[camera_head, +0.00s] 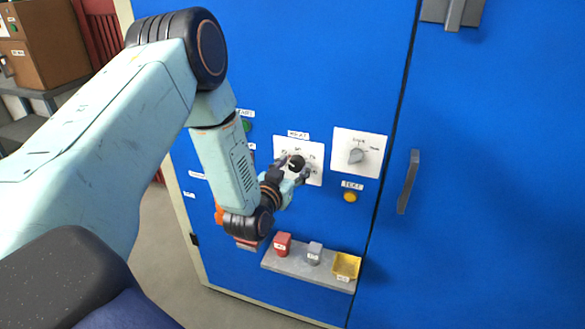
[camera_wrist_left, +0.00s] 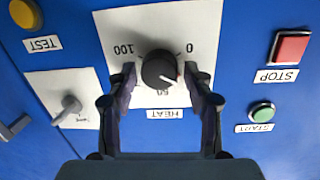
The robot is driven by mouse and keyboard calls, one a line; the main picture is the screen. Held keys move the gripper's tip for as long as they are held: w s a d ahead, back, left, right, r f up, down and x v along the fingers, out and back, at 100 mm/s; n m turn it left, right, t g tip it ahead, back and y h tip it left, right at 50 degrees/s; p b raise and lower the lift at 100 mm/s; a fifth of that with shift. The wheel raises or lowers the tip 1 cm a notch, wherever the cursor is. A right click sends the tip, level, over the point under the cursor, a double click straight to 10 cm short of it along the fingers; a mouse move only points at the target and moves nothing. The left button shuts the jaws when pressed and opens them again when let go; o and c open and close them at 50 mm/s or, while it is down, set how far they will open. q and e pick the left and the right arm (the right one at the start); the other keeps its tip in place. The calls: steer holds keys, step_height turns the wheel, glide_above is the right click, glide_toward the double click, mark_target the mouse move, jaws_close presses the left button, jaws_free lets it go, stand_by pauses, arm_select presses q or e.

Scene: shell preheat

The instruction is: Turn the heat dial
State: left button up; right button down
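The dial (camera_wrist_left: 159,70) shows in the left wrist view, where the plate (camera_wrist_left: 190,30) reads 0, 50 and 100. The dial also shows in the head view (camera_head: 296,163), on the blue cabinet door. My left gripper (camera_wrist_left: 161,85) is open, with one finger on each side of the dial. I see a gap between each finger and the knob in the wrist view. The left gripper also shows in the head view (camera_head: 295,170). My right gripper is in neither view.
Beside the heat plate is a second white plate with a grey switch (camera_head: 356,155). A yellow TEST button (camera_head: 350,197), green START button (camera_wrist_left: 262,112) and red STOP button (camera_wrist_left: 289,47) are near. A door handle (camera_head: 408,181) stands out.

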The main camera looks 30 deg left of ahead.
arm_select(q)
steer(key=shift+o, duration=0.6)
steer(key=shift+s, duration=0.1)
steer(key=shift+s, duration=0.15)
steer(key=v, duration=1.1)
steer(key=shift+s, duration=0.3)
steer(key=shift+d+r, duration=0.1)
steer(key=shift+d, duration=0.05)
